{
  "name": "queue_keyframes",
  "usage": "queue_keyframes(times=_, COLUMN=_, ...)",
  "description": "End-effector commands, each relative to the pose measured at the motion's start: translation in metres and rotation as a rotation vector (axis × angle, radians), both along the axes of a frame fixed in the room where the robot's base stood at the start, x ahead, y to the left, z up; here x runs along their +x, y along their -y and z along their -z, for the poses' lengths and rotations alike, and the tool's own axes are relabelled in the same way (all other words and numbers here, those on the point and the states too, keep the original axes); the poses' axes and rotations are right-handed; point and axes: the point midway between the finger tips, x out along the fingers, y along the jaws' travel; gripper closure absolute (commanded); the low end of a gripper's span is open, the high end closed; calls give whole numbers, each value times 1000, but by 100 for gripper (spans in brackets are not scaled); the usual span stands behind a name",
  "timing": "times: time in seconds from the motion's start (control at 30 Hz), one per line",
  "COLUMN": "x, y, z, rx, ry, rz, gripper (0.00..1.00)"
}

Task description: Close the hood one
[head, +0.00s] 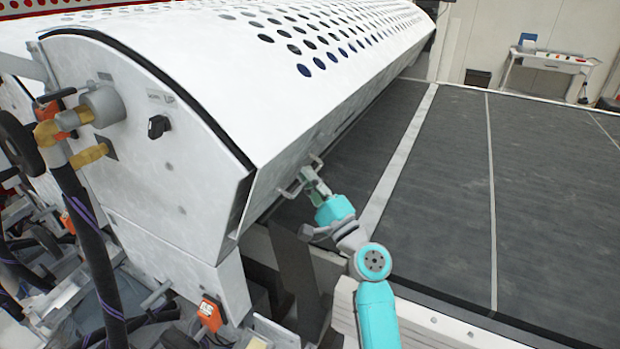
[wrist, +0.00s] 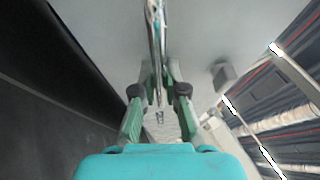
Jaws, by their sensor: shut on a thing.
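The hood (head: 240,90) is a long white curved cover with rows of dark round holes. Its front lower edge hangs just above the dark belt, with a narrow gap under it. A metal handle (head: 292,188) sits on the front face near the lower edge. My gripper (head: 312,180) is at this handle, with its fingers closed around it. In the wrist view the green fingers (wrist: 160,92) are on either side of the thin metal handle bar (wrist: 157,50), which runs up the middle. The exact contact is partly hidden by the fingers.
A dark flat conveyor belt (head: 450,190) with light seams fills the right side. Hoses, a black knob (head: 158,126) and orange-cornered parts (head: 210,312) crowd the machine's left end. A white table (head: 550,62) stands at the back right.

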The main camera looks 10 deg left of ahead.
Motion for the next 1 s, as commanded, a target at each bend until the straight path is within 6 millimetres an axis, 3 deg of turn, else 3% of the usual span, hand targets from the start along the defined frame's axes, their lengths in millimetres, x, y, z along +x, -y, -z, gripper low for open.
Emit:
queue_keyframes(times=0.03, x=0, y=-4, z=14, rx=-12, ry=-19, rz=-5, gripper=100)
queue_keyframes(times=0.07, x=0, y=-4, z=14, rx=-13, ry=-19, rz=-5, gripper=82)
queue_keyframes(times=0.1, x=0, y=-4, z=15, rx=-13, ry=-20, rz=-5, gripper=77)
queue_keyframes(times=0.57, x=-4, y=2, z=16, rx=-10, ry=-18, rz=-5, gripper=77)
queue_keyframes(times=1.0, x=-55, y=54, z=48, rx=-9, ry=-17, rz=-2, gripper=77)
